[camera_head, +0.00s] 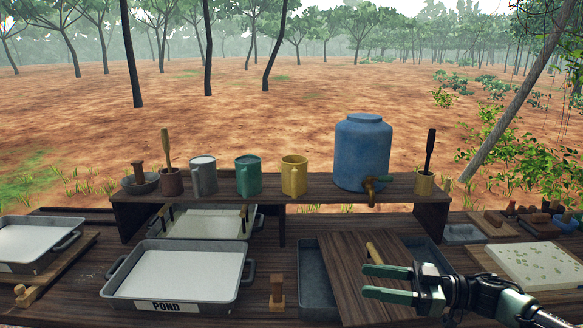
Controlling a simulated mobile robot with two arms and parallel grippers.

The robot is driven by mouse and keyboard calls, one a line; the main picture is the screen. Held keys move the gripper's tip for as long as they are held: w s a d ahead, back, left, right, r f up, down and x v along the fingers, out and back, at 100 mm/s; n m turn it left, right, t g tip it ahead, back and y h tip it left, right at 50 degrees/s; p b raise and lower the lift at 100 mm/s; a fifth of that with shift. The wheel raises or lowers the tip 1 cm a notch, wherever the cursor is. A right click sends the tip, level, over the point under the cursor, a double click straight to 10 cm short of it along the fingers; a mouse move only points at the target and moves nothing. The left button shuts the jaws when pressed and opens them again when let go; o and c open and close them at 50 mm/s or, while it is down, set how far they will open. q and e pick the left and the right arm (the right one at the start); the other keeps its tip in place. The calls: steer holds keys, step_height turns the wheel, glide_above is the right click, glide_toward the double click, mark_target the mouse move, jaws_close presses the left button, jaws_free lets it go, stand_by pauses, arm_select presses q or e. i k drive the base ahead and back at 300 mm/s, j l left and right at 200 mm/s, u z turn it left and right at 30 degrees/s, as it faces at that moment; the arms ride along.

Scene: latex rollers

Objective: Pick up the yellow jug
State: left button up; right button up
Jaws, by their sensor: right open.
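The yellow jug (294,177) stands upright on the raised wooden shelf (325,190), between the green jug (248,176) and the blue barrel (361,150). Its handle seems to face the front. My right gripper (372,282) is open and empty, with its green fingers pointing left. It is over the wooden board at the lower right, in front of and to the right of the yellow jug, well apart from it. My left gripper is not in view.
A grey jug (203,176) stands left of the green one. The barrel's tap (374,187) juts forward over the shelf edge. A white-filled tray marked POND (178,305) and a wooden stamp (277,293) are in front. A speckled slab (535,266) lies at the right.

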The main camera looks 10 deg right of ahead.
mark_target(294, 166)
steer(key=i, duration=1.7)
